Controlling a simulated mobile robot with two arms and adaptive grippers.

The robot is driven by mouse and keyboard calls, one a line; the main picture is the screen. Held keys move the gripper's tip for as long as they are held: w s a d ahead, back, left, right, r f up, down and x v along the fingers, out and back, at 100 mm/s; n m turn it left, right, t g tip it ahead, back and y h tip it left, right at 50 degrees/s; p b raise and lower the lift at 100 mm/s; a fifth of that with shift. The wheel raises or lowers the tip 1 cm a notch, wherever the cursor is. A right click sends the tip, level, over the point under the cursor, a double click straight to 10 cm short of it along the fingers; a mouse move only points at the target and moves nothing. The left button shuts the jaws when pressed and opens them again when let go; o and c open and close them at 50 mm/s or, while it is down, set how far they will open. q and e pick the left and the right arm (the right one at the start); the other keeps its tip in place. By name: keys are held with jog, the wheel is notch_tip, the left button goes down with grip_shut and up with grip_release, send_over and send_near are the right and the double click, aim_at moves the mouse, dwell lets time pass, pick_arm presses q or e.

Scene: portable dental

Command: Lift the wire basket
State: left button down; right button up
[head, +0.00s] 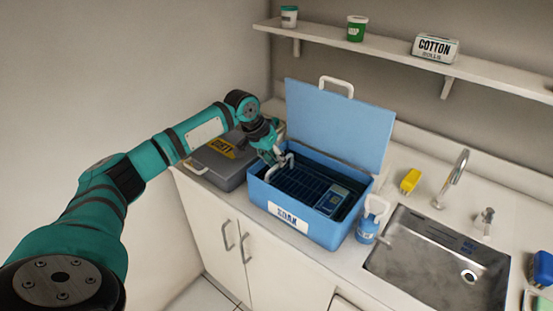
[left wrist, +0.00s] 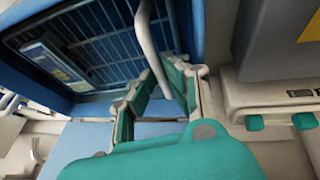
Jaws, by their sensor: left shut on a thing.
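The dark wire basket (head: 295,183) sits inside the open blue SOAK box (head: 318,228). Its bars also show in the left wrist view (left wrist: 105,40). A blue item with a pale panel (head: 332,199) lies at the basket's right end. A white looped handle (head: 290,163) stands up at the basket's left end. My left gripper (head: 279,161) is at this handle, shut on it. In the left wrist view the handle (left wrist: 146,35) runs down between my fingers (left wrist: 164,82). My right gripper is in neither view.
The box's blue lid (head: 340,122) stands open behind it. A grey DIRTY case (head: 215,165) is at left. A blue bottle (head: 370,222), a yellow block (head: 410,181) and the sink (head: 440,255) are at right. A shelf (head: 390,52) is above.

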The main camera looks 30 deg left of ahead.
pick_arm(q)
notch_tip(320, 180, up, 8)
jog(key=p, duration=0.8)
jog(key=shift+w, duration=0.2)
jog(key=c, duration=1.6)
grip_release()
jog(key=shift+a+r, duration=0.1)
jog(key=shift+r, duration=0.1)
jog(key=shift+c, duration=0.2)
jog(key=shift+s+f, duration=0.1)
jog(key=shift+s, duration=0.05)
jog(key=v, duration=1.2)
